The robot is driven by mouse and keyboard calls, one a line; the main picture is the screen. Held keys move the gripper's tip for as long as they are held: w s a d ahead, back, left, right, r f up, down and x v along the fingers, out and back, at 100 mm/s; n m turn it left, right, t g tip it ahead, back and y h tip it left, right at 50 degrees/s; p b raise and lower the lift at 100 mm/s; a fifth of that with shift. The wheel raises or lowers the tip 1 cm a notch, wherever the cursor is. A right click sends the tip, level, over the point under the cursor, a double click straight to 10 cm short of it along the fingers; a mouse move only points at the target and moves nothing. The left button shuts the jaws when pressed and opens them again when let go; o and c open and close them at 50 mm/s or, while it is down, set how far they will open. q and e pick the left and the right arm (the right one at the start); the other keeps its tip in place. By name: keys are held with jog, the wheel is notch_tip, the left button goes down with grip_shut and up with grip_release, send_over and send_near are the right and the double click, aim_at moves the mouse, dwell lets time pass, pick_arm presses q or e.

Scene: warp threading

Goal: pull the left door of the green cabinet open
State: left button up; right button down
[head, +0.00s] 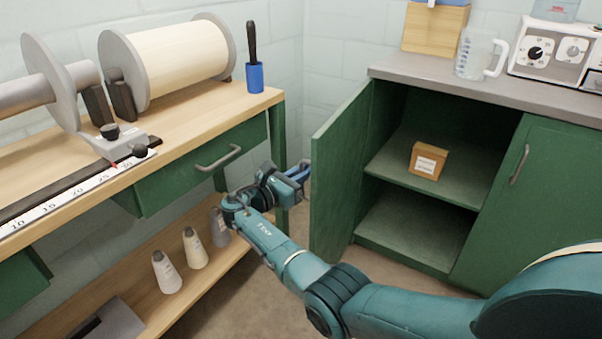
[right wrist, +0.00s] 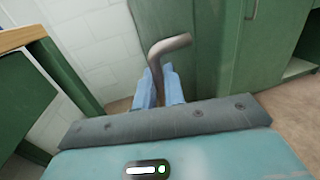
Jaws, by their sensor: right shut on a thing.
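The left door (head: 338,172) of the green cabinet (head: 460,264) stands swung wide open, and the left half's inside shows. My right gripper (head: 300,172) is at the outer face of this door, to its left in the head view. In the right wrist view its blue fingers (right wrist: 159,88) are shut on the door's bent grey handle (right wrist: 168,47), which rises from between them. The handle is hidden behind the door and gripper in the head view. My left gripper is in neither view.
The right door (head: 540,185) is closed. A small brown box (head: 428,160) sits on the cabinet shelf. A wooden workbench (head: 190,135) with a green drawer (head: 205,165) stands close left of my right gripper. Several cones stand on its lower shelf (head: 140,285). Bare floor lies between bench and cabinet.

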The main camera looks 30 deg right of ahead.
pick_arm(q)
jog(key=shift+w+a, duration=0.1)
pick_arm(e)
jog(key=shift+w, duration=0.1)
jog(key=c, duration=1.9)
grip_release()
jog(key=shift+a, duration=0.1)
pick_arm(q)
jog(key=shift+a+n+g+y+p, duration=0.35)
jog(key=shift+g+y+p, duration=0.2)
jog(key=shift+p, duration=0.25)
pick_arm(e)
jog(key=v, duration=1.3)
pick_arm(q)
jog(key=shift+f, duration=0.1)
